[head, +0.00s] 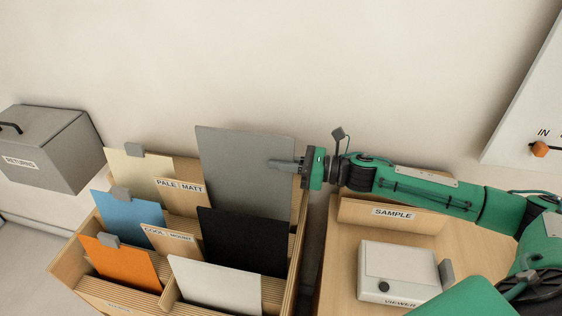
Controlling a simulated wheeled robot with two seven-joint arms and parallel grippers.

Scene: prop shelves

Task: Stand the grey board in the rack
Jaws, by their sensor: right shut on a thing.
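The grey board (243,172) is upright at the back right of the wooden rack (66,277). Its lower edge is hidden behind the black board, so I cannot tell whether it sits in a slot. My right gripper (281,165) reaches in from the right and is shut on the grey board near its right edge. My left gripper is not in view.
The rack also holds cream (139,172), blue (127,218), orange (120,263), black (242,240) and white (213,286) boards. A grey "RETURNS" box (50,147) stands left. A "SAMPLE" holder (392,213) and a white viewer (397,270) are right.

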